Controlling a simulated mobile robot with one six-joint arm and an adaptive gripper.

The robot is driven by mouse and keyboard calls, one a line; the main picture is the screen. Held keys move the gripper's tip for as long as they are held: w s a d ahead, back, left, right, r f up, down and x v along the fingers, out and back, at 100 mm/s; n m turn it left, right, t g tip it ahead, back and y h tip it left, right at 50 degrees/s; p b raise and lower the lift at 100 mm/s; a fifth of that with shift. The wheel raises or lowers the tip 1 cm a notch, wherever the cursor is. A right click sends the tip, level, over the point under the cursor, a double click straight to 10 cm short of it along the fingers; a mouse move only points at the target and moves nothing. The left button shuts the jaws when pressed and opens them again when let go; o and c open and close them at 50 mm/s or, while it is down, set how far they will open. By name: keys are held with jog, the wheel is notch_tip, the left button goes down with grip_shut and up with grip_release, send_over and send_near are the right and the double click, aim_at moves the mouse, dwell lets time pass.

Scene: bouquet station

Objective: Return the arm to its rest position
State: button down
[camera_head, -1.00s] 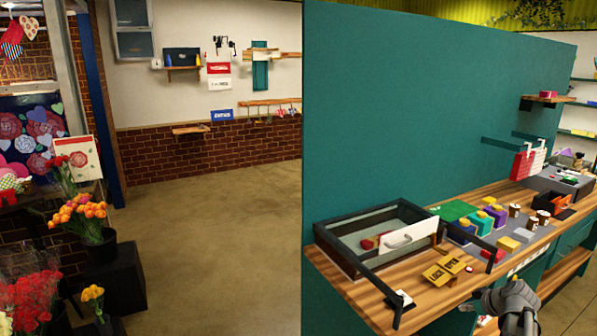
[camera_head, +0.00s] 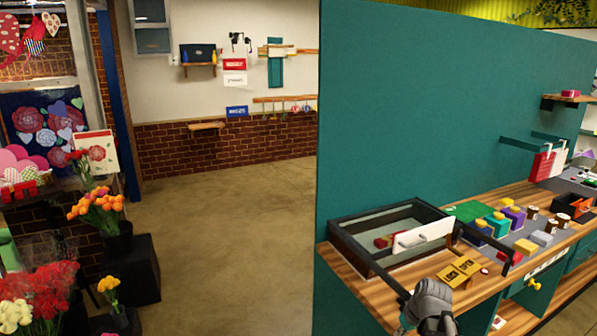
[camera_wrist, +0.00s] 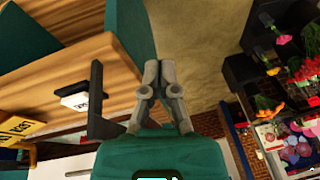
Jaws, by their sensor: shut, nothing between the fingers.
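In the wrist view, my gripper (camera_wrist: 158,75) shows two grey fingers with their tips together and nothing between them. It is over the open floor (camera_wrist: 192,60), beside the edge of the wooden workbench (camera_wrist: 60,85). In the head view, a grey part of my arm (camera_head: 430,300) shows at the bottom, in front of the bench edge; I cannot make out the fingers there.
A dark-framed tray (camera_head: 345,240) with a white handled front (camera_head: 422,236) and yellow signs (camera_head: 461,271) are on the bench. A teal partition (camera_head: 420,110) stands behind. Flower buckets (camera_head: 118,240) are at left; floor between is clear.

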jog(key=s+a+m+g+h, duration=0.2)
jog(key=s+a, duration=0.5)
jog(key=a, duration=0.4)
jog(key=shift+f+m, duration=0.3)
jog(key=shift+f, duration=0.1)
dwell(0.6)
